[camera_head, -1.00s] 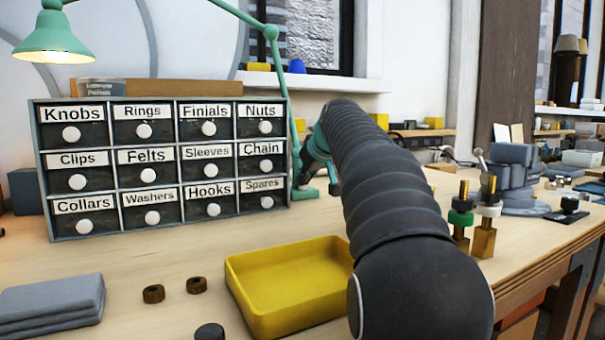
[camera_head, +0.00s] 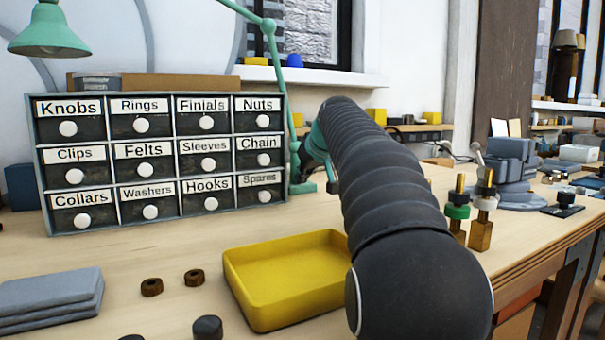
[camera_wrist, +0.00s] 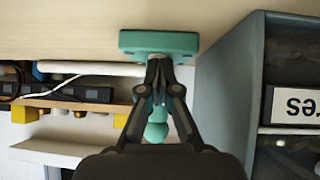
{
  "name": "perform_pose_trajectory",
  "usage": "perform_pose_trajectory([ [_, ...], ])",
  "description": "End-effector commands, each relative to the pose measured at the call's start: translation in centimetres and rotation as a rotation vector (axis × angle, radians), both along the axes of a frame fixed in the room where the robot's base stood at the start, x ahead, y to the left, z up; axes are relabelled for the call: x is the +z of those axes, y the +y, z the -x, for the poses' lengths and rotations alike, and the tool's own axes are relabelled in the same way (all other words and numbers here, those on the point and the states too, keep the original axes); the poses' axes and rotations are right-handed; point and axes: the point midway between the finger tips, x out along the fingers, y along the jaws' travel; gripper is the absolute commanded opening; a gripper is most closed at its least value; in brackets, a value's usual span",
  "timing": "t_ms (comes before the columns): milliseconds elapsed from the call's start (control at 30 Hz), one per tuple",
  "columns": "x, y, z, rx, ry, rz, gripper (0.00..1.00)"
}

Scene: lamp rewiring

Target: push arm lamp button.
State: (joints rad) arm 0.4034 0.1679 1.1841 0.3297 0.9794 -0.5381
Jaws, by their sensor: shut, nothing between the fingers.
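The green arm lamp has its shade (camera_head: 49,30) at the upper left of the head view, and the shade's underside is dark. Its jointed arm (camera_head: 274,60) runs down behind the right side of the drawer cabinet to a base (camera_head: 303,187) on the bench. In the wrist view, which is upside down, the green base (camera_wrist: 140,42) is straight ahead of my gripper (camera_wrist: 159,62). The gripper is shut and empty, with its tips at or very near the base; I cannot tell whether they touch. The button is not distinguishable. My arm hides most of the gripper in the head view.
The labelled drawer cabinet (camera_head: 163,162) stands close beside the lamp base; its side wall (camera_wrist: 222,90) is near my gripper. A yellow tray (camera_head: 262,310), grey slabs (camera_head: 50,292) and brass posts (camera_head: 481,235) are on the bench. Bare bench lies before the cabinet.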

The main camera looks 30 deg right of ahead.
Motion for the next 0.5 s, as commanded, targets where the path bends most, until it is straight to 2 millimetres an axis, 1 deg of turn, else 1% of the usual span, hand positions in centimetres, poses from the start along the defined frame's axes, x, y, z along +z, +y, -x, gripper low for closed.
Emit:
perform_pose_trajectory([
  [33,1.2,0.1,-0.1,0.001,-0.001,-0.001,0.00],
  [167,4.0,0.5,0.2,0.003,-0.013,0.003,0.00],
  [233,4.6,0.5,1.5,0.001,-0.014,0.004,0.00],
  [300,5.6,0.5,2.8,0.000,-0.016,0.004,0.00],
  [500,8.1,0.7,5.7,0.000,-0.016,0.004,0.00],
])
